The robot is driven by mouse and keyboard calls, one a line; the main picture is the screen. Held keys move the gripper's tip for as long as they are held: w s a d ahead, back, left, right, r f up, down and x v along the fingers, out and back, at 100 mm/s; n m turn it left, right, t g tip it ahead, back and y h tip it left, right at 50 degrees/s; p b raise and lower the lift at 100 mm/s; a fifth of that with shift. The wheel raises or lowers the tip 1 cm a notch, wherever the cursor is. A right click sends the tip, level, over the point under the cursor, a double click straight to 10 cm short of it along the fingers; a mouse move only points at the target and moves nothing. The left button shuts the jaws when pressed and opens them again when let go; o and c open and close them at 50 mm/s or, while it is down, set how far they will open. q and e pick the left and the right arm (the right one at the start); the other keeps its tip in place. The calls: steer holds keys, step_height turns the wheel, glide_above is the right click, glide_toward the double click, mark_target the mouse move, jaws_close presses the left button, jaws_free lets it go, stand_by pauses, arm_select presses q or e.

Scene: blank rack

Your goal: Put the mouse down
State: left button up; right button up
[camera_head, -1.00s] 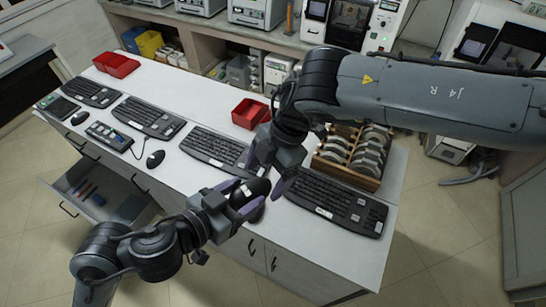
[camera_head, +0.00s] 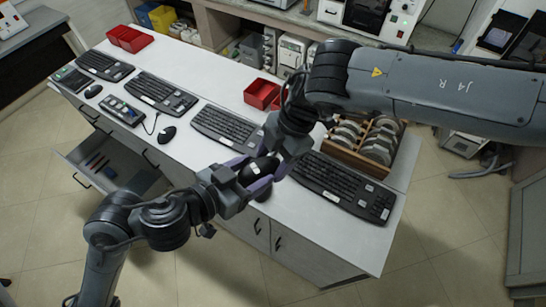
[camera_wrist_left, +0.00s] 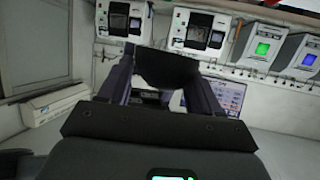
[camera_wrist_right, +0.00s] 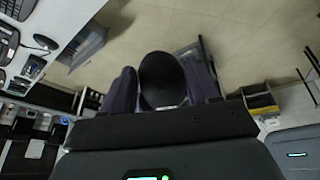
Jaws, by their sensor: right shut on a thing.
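A black mouse (camera_head: 258,170) is held up over the front part of the white worktop, between my two grippers. My right gripper (camera_head: 268,168) is shut on it from the upper right. In the right wrist view the dark mouse (camera_wrist_right: 162,80) sits between the purple fingers. My left gripper (camera_head: 248,176) reaches it from the lower left, its fingers on either side of the mouse. In the left wrist view the mouse (camera_wrist_left: 166,68) fills the space between the fingertips; whether they press on it is unclear. Another dark mouse (camera_head: 264,193) shows just below, partly hidden.
Keyboards stand in a row on the worktop (camera_head: 310,222), one keyboard (camera_head: 340,186) right of the grippers. Other mice (camera_head: 166,134) lie to the left. A red bin (camera_head: 262,94) and a wooden rack (camera_head: 350,155) stand behind. A drawer (camera_head: 85,180) is open at the left front.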

arm_select(q)
steer(key=o, duration=0.5)
steer(key=shift+d, duration=0.1)
steer(key=shift+r, duration=0.15)
